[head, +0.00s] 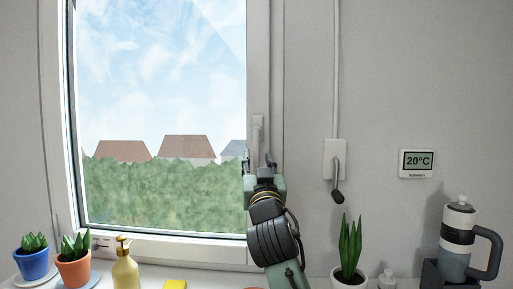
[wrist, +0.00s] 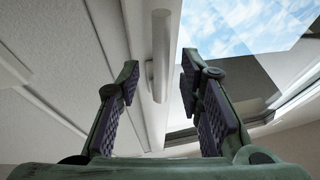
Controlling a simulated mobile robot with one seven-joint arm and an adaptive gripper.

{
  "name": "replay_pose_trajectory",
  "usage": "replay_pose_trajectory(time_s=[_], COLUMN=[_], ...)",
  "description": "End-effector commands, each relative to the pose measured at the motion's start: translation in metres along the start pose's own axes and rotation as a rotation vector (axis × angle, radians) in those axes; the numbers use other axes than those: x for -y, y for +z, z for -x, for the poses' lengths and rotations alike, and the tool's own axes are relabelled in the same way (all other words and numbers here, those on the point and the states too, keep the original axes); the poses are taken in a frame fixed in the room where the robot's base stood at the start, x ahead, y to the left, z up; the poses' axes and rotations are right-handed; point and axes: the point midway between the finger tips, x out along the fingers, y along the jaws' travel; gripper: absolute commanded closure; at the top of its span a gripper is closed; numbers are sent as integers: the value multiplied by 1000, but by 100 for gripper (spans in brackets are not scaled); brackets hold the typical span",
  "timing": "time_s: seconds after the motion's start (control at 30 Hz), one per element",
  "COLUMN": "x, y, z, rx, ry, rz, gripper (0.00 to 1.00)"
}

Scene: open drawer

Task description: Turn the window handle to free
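The white window handle (head: 258,128) is on the right side of the window frame, its visible part upright. Its lower part is hidden behind my gripper (head: 259,158) in the head view. In the wrist view the handle (wrist: 160,45) appears as a pale bar running up and down, in line with the gap between the fingers of my gripper (wrist: 159,70). The fingers are apart, one on each side of that gap, with clear space around the bar. I cannot tell how far the handle is from the fingertips in depth. The window (head: 160,80) looks closed.
Right of the window, a white wall box (head: 334,158) carries a crank with a dark knob. A thermostat (head: 417,163) is farther right. Below stand potted plants (head: 73,268), a soap bottle (head: 125,268), a tall plant (head: 350,250) and a flask (head: 458,240).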

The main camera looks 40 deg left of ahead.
Motion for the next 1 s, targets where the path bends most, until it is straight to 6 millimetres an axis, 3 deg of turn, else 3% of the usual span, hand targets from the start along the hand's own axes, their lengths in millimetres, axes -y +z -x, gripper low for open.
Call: replay_pose_trajectory(time_s=[0.1,0.23,0.6,1.0], x=[1,1,1,1], y=[-3,-2,0,0], z=[-20,-31,-35,-35], rx=[0,0,-1,-1], ry=[-1,-1,-2,-2], rz=[0,-1,0,0], gripper=[66,66,67,94])
